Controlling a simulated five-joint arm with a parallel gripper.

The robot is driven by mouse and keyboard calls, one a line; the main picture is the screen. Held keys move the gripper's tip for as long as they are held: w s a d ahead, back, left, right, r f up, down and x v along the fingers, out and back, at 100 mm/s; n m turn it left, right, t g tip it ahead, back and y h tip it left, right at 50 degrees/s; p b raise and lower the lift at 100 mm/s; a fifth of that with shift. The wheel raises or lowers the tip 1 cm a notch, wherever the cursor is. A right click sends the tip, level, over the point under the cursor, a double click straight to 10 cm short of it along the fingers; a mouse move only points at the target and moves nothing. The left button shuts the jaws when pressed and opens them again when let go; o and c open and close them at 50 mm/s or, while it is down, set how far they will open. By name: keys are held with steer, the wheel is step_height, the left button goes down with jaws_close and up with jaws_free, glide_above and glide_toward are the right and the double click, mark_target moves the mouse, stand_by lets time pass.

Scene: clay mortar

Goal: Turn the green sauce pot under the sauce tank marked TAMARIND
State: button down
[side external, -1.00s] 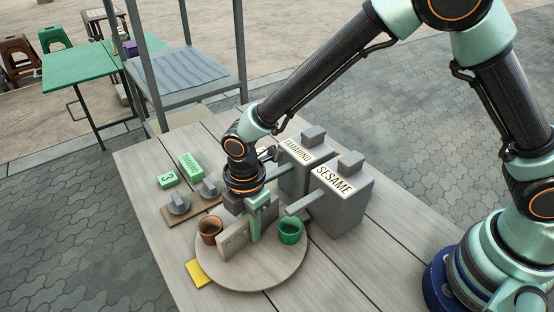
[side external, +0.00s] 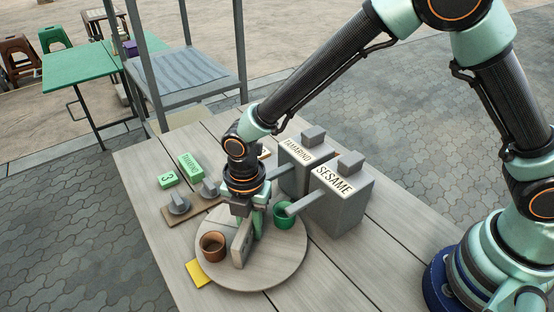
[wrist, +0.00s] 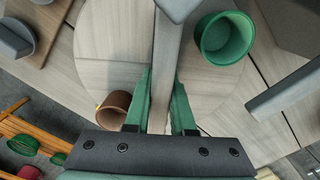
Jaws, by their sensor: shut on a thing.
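The green sauce pot (side external: 283,216) stands on the right rim of the round wooden turntable (side external: 275,272), with the SESAME tank's spout end over it. It also shows at upper right in the wrist view (wrist: 224,38). The TAMARIND tank (side external: 303,165) stands behind the SESAME tank (side external: 340,198); its spout end is largely hidden by my wrist. A brown pot (side external: 213,246) stands on the turntable's left side. My gripper (side external: 251,226) is shut on the grey upright bar (side external: 241,246) at the turntable's middle; in the wrist view its fingers (wrist: 162,88) flank the bar.
Two grey knobs on a board (side external: 179,204) stand left of the turntable, with a green block marked 3 (side external: 168,180) and a green TAMARIND block (side external: 190,166) behind. A yellow square (side external: 199,274) lies by the front-left rim. The table's front is clear.

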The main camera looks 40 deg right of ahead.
steer(key=shift+n, duration=4.5)
steer(key=c, duration=0.8)
jaws_free()
steer(key=shift+o, duration=0.2)
step_height(320, 180, up, 12)
steer(key=shift+r, duration=0.1)
